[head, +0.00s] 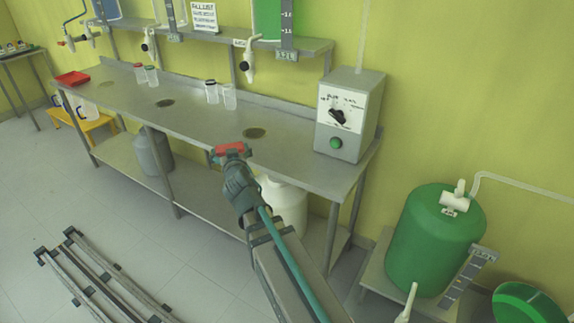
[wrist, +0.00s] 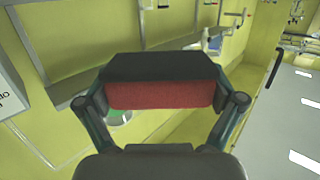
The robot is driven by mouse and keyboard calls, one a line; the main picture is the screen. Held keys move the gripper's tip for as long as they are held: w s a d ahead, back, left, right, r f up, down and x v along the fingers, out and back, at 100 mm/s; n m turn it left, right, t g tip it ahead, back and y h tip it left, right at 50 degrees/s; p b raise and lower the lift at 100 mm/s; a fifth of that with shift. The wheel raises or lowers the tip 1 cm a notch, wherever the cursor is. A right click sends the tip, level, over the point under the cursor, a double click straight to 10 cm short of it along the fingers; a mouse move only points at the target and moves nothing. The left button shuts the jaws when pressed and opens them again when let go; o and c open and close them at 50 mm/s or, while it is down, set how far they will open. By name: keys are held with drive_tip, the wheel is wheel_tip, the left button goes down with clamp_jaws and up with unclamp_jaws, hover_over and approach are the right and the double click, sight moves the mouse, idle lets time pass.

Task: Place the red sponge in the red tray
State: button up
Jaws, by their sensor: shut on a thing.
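The red sponge (head: 231,149) is in my gripper (head: 233,157) above the front edge of the metal bench. In the wrist view the sponge (wrist: 160,95) fills the space between the two fingers, red on one face and dark on another. My gripper (wrist: 162,105) is shut on it from both sides. The red tray (head: 73,78) sits at the far left end of the bench top, well away from my gripper. The tray's inside looks empty, though it is small in the picture.
The metal bench (head: 190,112) carries several capped bottles (head: 222,95) near its middle and a grey control box (head: 348,115) at its right end. A shelf with hanging valves (head: 249,65) runs above. A green tank (head: 435,240) stands at the right. Rails (head: 100,275) lie on the floor.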

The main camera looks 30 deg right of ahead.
drive_tip(key=s+d+m+g+h+b, duration=0.1)
drive_tip(key=d+m+g+h+b, duration=0.5)
drive_tip(key=d+m+h, duration=0.3)
drive_tip(key=shift+s+d+f+m+g+h, duration=0.15)
drive_tip(key=shift+s+d+m+g+h, duration=0.15)
drive_tip(key=shift+d+g+h, duration=0.5)
drive_tip(key=shift+w+d, duration=0.1)
drive_tip(key=shift+d, duration=0.1)
hover_over(285, 160)
drive_tip(key=a, duration=0.1)
drive_tip(key=f, duration=0.5)
drive_tip(key=f+p, duration=0.1)
drive_tip(key=f, duration=0.2)
drive_tip(key=shift+s+f, duration=0.2)
drive_tip(key=shift+s, duration=0.15)
drive_tip(key=shift+w+d+f, duration=0.2)
drive_tip(key=shift+d+f, duration=0.2)
drive_tip(key=shift+f, duration=0.15)
wheel_tip(285, 160, down, 3)
drive_tip(key=shift+w+d+f+b, duration=0.1)
drive_tip(key=shift+w+d+b, duration=0.05)
drive_tip(key=shift+b, duration=0.25)
